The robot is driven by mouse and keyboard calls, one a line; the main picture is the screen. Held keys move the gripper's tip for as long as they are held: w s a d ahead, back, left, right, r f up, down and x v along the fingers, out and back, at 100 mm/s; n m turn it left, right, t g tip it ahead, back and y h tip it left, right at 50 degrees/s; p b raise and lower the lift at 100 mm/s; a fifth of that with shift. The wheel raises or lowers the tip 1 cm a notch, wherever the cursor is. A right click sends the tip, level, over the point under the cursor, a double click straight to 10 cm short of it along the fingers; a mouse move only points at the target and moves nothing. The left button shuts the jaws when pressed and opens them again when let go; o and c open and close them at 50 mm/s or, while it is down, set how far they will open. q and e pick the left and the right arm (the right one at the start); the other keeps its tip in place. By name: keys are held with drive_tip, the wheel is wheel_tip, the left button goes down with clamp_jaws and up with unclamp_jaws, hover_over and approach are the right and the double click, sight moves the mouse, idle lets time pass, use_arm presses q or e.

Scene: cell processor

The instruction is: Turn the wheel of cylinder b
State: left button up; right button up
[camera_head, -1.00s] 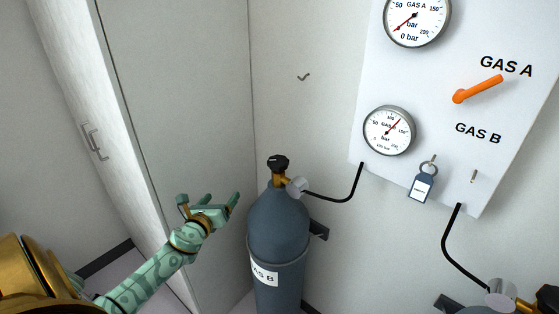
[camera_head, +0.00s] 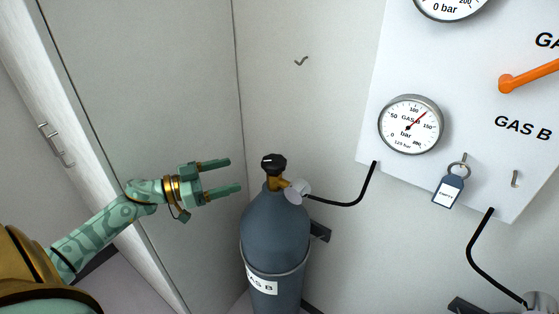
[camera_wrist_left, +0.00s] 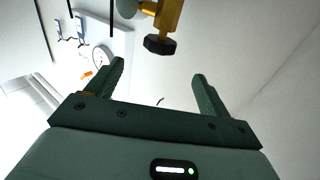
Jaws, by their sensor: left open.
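The gas B cylinder (camera_head: 275,235) is a blue-grey bottle standing upright in the corner, with a white "GAS B" label. Its black valve wheel (camera_head: 274,164) sits on top of a brass valve. The wheel also shows in the left wrist view (camera_wrist_left: 159,45), beyond the fingers and between them. My left gripper (camera_head: 236,174) is open and empty, with its two green fingers pointing right at the wheel. The fingertips are a short way left of the wheel, apart from it. The left wrist view shows both fingers spread (camera_wrist_left: 158,78). My right gripper is not in view.
A white panel (camera_head: 392,60) on the right wall holds gauges, an orange lever (camera_head: 525,77) and a hanging key tag (camera_head: 448,190). A black hose (camera_head: 345,203) runs from the cylinder valve to the panel. A cabinet door (camera_head: 150,90) stands left and behind my arm.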

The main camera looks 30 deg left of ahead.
sight(280, 158)
use_arm(q)
drive_tip(key=b+x, duration=0.1)
drive_tip(key=x, duration=1.4)
drive_tip(key=shift+f, duration=0.1)
drive_tip(key=shift+a, duration=0.1)
drive_tip(key=c, duration=1)
